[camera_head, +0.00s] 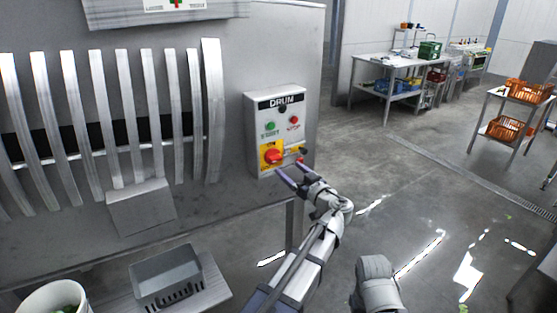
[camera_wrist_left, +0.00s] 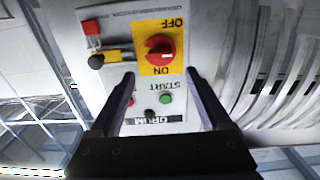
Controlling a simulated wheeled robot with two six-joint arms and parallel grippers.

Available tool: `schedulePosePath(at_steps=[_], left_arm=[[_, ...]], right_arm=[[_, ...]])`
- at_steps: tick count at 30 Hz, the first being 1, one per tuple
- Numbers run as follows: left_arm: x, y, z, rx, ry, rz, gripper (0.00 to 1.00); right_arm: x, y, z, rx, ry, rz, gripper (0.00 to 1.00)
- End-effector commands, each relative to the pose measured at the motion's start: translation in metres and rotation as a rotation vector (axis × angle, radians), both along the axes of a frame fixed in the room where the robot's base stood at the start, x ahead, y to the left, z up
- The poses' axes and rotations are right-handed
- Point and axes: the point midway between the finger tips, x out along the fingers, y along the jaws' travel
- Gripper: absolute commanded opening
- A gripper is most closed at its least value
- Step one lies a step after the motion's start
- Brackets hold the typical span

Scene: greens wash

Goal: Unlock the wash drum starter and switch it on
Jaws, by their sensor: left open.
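The drum starter (camera_head: 254,110) is a pale box on the grey machine's side, labelled DRUM. Its red rotary switch (camera_head: 272,156) sits on a yellow plate; it also shows in the wrist view (camera_wrist_left: 158,47), between the upside-down words OFF and ON. Beside it are a black ball knob (camera_wrist_left: 96,61) on a yellow bar and a small red block (camera_wrist_left: 91,28). The green START button (camera_wrist_left: 166,98) and a red button (camera_head: 294,120) are above the switch in the head view. My left gripper (camera_head: 289,167) is open and empty just in front of the box's lower part. My right gripper is out of view.
Curved metal slats (camera_head: 213,110) line the machine left of the box. A grey crate (camera_head: 168,290) and a white bucket (camera_head: 35,300) are below it. Tables (camera_head: 390,62) and a rack with orange baskets (camera_head: 507,129) stand across the floor. Floor right of the machine is clear.

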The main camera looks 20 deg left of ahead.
Motion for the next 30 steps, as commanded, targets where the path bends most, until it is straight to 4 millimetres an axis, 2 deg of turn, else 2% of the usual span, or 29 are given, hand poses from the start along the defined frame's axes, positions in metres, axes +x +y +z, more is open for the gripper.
schedulePosePath(at_steps=[15,21,29,30], left_arm=[[0.041,0.052,-0.001,-0.001,0.003,0.003,0.81],[0.047,0.061,-0.001,-0.001,0.003,0.002,0.81],[0.047,0.061,-0.001,-0.001,0.003,0.001,0.81],[0.047,0.061,-0.001,-0.001,0.003,0.001,0.78]], right_arm=[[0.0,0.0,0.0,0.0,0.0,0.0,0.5],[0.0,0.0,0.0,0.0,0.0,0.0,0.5],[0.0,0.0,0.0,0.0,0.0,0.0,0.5],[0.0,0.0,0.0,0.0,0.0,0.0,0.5]])
